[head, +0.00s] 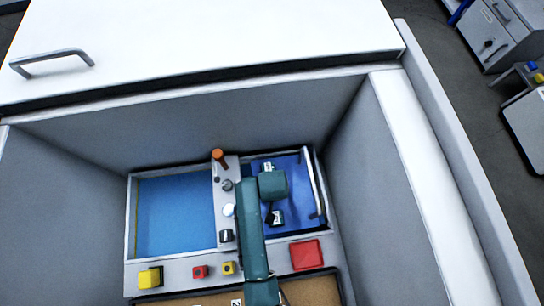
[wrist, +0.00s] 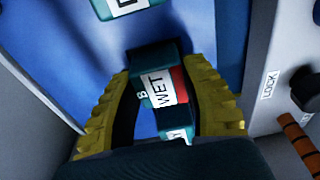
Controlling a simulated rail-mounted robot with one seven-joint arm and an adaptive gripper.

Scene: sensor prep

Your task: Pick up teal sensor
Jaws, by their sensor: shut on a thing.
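My gripper (wrist: 163,80) has its yellow ribbed fingers closed on the sides of a teal sensor (wrist: 152,60) in the wrist view. The sensor has a white label reading WET and a red patch beside it. In the head view my teal wrist covers the fingers over the right blue basin (head: 297,226). Another teal piece (wrist: 118,8) with a white label lies apart from the fingers at the top of the wrist view. A further white label (wrist: 178,133) shows between the fingers; I cannot tell whether it belongs to a separate piece.
A panel with an orange handle (head: 218,155) and knobs separates the right basin from the left blue basin (head: 175,215). A metal bar (head: 312,182) runs along the right basin's right side. Yellow (head: 150,278) and red (head: 305,254) blocks sit in front. High grey walls surround the area.

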